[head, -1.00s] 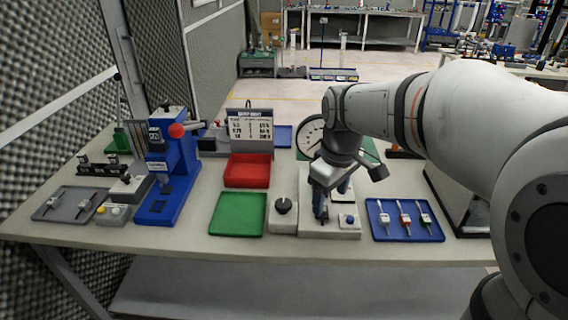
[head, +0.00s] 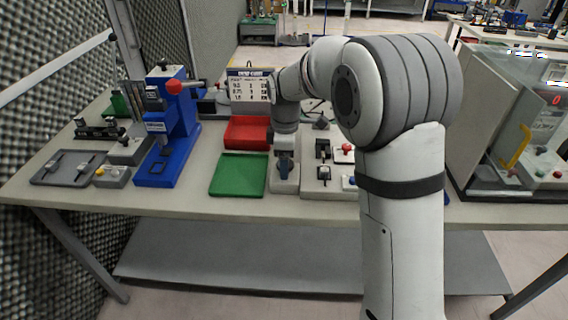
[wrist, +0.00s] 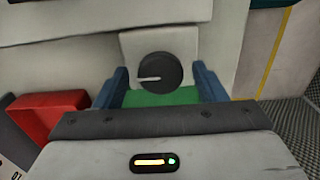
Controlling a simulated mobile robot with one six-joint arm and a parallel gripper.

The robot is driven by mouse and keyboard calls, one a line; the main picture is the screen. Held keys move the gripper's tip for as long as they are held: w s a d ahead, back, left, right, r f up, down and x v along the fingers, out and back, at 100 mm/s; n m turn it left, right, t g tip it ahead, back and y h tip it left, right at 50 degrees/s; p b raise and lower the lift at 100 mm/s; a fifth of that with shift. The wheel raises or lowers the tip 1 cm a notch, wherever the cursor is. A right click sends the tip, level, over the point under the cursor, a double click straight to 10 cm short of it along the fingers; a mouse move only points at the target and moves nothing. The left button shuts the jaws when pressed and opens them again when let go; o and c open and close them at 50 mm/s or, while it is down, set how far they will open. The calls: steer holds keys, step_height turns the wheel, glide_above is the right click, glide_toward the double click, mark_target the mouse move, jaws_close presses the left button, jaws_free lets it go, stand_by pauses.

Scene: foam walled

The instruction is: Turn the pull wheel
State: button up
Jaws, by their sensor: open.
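The round dark knob (wrist: 160,70), which I take for the pull wheel, has a white pointer line aimed left in the wrist view. It sits on a pale block, whose front (head: 285,186) shows in the head view. My gripper (head: 284,173) is over this block and hides the knob there. In the wrist view my gripper (wrist: 161,86) is open, with one blue finger on each side of the knob and gaps visible. I cannot tell whether the fingertips are level with it.
The green tray (head: 238,175) lies left of the block and the red bin (head: 247,133) behind it. A pale panel with a red button (head: 347,147) stands close on the right. A blue press (head: 170,130) is further left. The table's front edge is near.

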steer(key=shift+f, duration=0.6)
steer(key=c, duration=1)
steer(key=shift+o, duration=0.2)
